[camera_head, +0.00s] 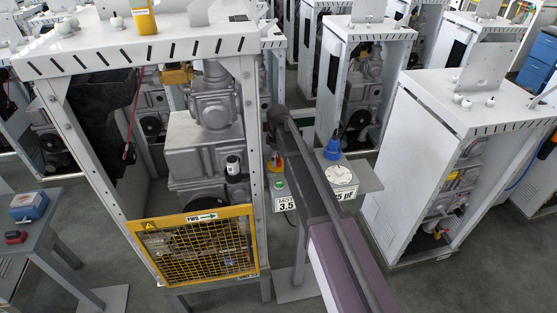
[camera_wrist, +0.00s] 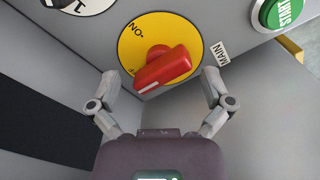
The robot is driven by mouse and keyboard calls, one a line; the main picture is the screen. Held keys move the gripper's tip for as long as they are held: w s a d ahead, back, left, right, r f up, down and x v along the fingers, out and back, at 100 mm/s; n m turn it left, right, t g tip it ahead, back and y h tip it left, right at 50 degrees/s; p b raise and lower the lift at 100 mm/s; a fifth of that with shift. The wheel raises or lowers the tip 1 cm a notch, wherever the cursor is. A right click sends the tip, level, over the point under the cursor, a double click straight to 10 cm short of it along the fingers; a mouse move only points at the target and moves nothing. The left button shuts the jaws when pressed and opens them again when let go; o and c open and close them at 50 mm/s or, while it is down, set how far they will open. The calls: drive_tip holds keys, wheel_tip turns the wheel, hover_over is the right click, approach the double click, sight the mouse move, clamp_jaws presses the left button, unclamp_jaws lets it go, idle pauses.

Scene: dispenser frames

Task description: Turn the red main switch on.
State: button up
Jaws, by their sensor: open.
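The red main switch (camera_wrist: 165,70) is a thick red handle on a round yellow disc (camera_wrist: 180,25), set on a grey panel. In the wrist view the handle slants from lower left to upper right. An ON mark (camera_wrist: 136,31) is printed on the disc's upper left, and the handle does not lie along it. A MAIN label (camera_wrist: 221,55) is right of the disc. My gripper (camera_wrist: 159,78) is open, one finger on each side of the handle, with gaps to both. In the head view a small yellow-and-red part (camera_head: 275,162) shows beside my arm; my fingers are hidden there.
A green START button (camera_wrist: 281,12) sits right of the switch. A white dial (camera_wrist: 80,4) is at the upper left. In the head view, a white-topped frame (camera_head: 130,45) with a yellow mesh guard (camera_head: 195,247) stands left of my arm, and another cabinet (camera_head: 450,100) stands to the right.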

drive_tip(key=c, duration=1.1)
drive_tip(key=shift+d, duration=0.15)
drive_tip(key=shift+s, duration=0.1)
idle(0.6)
drive_tip(key=o, duration=1.1)
